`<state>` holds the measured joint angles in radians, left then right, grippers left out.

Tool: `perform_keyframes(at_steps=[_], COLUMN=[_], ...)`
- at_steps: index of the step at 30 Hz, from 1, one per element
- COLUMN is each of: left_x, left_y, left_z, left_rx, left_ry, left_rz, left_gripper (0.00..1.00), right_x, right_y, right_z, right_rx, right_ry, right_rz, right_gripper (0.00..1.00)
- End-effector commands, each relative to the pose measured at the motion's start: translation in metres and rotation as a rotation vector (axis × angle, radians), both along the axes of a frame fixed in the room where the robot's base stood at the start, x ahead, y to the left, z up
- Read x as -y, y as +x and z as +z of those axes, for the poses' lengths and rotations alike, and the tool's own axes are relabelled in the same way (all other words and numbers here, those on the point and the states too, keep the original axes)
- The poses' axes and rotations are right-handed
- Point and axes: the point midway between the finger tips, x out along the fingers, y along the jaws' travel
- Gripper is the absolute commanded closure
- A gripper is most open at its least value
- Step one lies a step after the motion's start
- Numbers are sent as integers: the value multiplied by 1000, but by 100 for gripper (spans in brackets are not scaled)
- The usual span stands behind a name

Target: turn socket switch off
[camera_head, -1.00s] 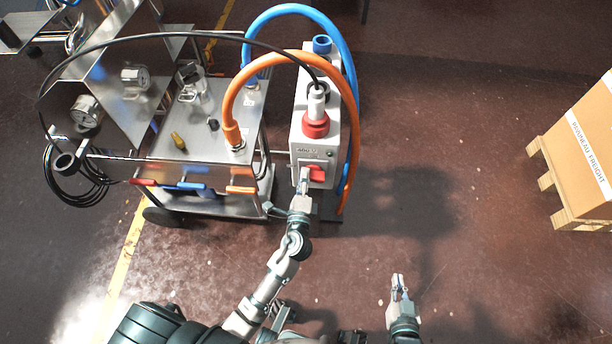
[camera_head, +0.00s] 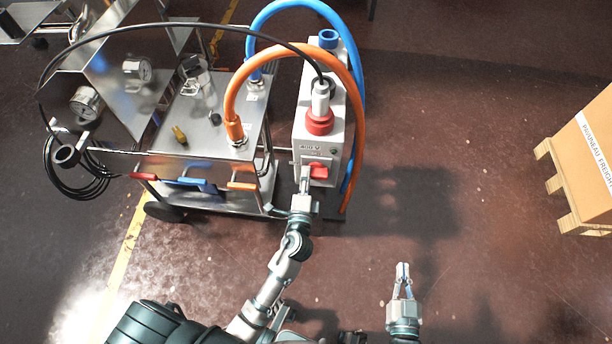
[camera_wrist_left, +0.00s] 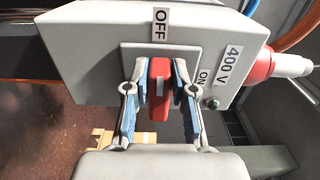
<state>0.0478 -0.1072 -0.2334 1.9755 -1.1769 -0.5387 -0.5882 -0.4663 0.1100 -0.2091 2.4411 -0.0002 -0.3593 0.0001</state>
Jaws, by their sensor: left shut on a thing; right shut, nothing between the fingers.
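The socket box (camera_head: 312,130) is a pale grey housing with a red plug in its top face and a red rotary switch (camera_head: 319,171) on its front face. In the left wrist view the red switch handle (camera_wrist_left: 160,88) stands upright in the picture, its white line running toward the OFF label (camera_wrist_left: 160,25). The ON label (camera_wrist_left: 203,78) is to its right. My left gripper (camera_head: 305,178) is shut on the handle; in the left wrist view its blue-padded fingers (camera_wrist_left: 160,92) flank it. My right gripper (camera_head: 403,268) is shut and empty, over the floor to the right.
A metal cart (camera_head: 205,125) with gauges stands left of the box. Orange (camera_head: 358,85) and blue (camera_head: 352,50) hoses and a black cable (camera_head: 200,30) arch over. A cardboard box on a pallet (camera_head: 585,150) stands far right. The floor between is clear.

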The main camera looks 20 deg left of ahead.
Motion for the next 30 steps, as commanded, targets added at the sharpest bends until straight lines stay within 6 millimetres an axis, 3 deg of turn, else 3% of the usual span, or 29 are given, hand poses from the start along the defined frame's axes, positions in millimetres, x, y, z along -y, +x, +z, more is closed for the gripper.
perform_keyframes(at_steps=[1, 4, 16, 30], left_x=[0, 0, 3, 29], left_y=[-2, -2, -10, -100], left_z=[-9, -8, -4, -6], left_rx=[-17, -15, -7, -13], left_ry=[-4, -3, 0, -1], left_rz=[2, 2, 1, 2], left_gripper=[73, 50, 50, 50], right_x=[0, 0, 1, 0], right_y=[0, 0, -1, -1], right_z=[-1, -1, -1, 0], right_rx=[-1, -1, -3, -2], right_ry=[1, 1, -2, 0], right_rz=[0, 0, -1, 0], right_gripper=[100, 100, 100, 100])
